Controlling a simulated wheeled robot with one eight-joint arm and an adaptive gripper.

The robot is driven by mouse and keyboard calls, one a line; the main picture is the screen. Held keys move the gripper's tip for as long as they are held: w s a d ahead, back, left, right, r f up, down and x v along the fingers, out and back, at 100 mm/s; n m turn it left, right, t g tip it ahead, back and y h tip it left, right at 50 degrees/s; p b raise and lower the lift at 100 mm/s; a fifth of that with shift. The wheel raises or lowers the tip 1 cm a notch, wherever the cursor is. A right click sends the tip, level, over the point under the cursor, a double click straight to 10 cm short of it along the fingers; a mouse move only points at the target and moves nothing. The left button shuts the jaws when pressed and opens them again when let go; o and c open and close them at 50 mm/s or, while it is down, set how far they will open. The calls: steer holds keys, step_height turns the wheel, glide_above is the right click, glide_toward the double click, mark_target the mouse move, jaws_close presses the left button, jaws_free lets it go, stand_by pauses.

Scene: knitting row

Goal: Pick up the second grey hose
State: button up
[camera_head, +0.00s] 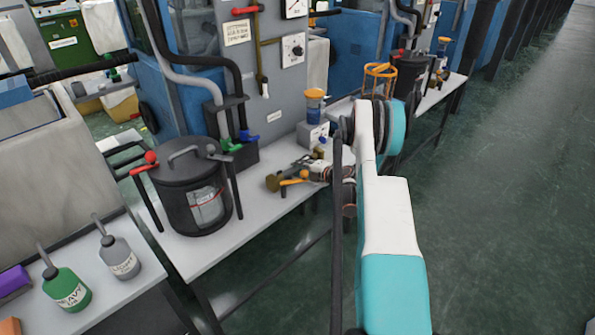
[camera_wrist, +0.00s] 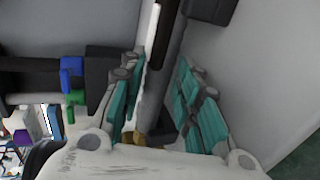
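A grey hose (camera_head: 190,82) runs down the front of the near blue-and-grey machine to a green-ended nozzle, beside a black hose with a blue end. Another grey hose (camera_head: 399,15) shows at the farther machine, at the top of the head view. My gripper is hidden behind my arm in the head view. In the wrist view my gripper (camera_wrist: 163,64) has its teal fingers apart. A grey tube-like length (camera_wrist: 156,92), which looks like a hose, passes between them, with a darker length beside it. I cannot tell whether either finger touches it.
In the wrist view a blue part (camera_wrist: 72,74) and a green part (camera_wrist: 75,98) sit by a dark holder at left. A white bench (camera_head: 195,255) carries a black pot (camera_head: 183,203) and tools. The green floor (camera_head: 500,200) at right is clear.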

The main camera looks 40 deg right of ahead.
steer(key=shift+r, duration=0.1)
jaws_close()
steer(key=shift+r, duration=0.1)
